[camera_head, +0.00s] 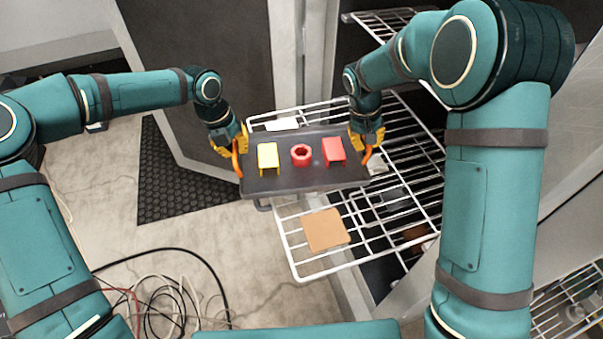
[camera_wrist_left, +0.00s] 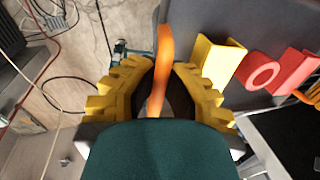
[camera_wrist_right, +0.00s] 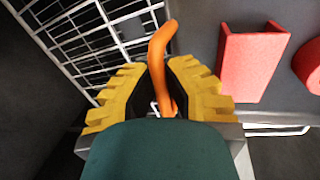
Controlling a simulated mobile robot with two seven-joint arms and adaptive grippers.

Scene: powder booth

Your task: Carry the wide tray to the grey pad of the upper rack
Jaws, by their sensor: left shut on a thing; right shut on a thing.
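The wide tray (camera_head: 300,183) is dark grey with an orange handle at each end. It carries a yellow channel-shaped piece (camera_head: 268,158), a red ring (camera_head: 301,155) and a red channel-shaped piece (camera_head: 334,150). My left gripper (camera_head: 238,145) is shut on the left orange handle (camera_wrist_left: 163,70). My right gripper (camera_head: 368,142) is shut on the right orange handle (camera_wrist_right: 160,62). The tray is over the left part of the white wire rack (camera_head: 305,268) and hides some of it. A light grey patch (camera_head: 378,168) shows beside the right handle; I cannot tell whether it is the grey pad.
A tan pad (camera_head: 326,230) lies on the rack's near part, and a white pad (camera_head: 282,124) is behind the tray. Another wire rack (camera_head: 570,305) is at lower right. Cables (camera_head: 165,300) and a black perforated mat (camera_head: 180,185) lie on the floor at left.

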